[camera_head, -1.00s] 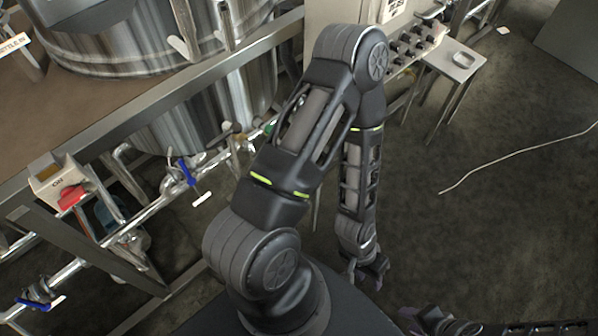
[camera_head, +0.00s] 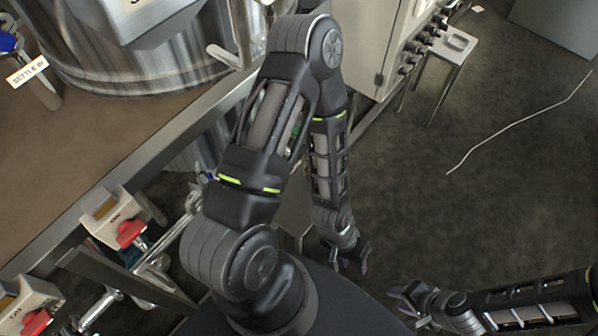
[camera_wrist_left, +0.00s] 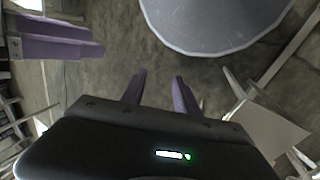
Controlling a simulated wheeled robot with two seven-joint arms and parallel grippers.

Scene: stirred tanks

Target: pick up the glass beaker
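I see no glass beaker in any view. My left gripper (camera_head: 350,266) hangs low over the floor in the head view, beside the dark rounded top of my base. Its two purple fingers also show in the left wrist view (camera_wrist_left: 157,88); they stand apart with nothing between them. My right gripper (camera_head: 396,300) is at the lower right of the head view, fingers apart and empty, close to the left one. Purple fingers at the upper left of the left wrist view (camera_wrist_left: 57,38) look like those of my right gripper.
A steel tank (camera_head: 150,60) stands on a brown platform (camera_head: 60,140) at the left. Boxes with red knobs (camera_head: 130,232) line its edge. A grey cabinet (camera_head: 365,45) and a small metal stand (camera_head: 452,48) are at the back. The floor (camera_head: 480,210) at right is mostly clear.

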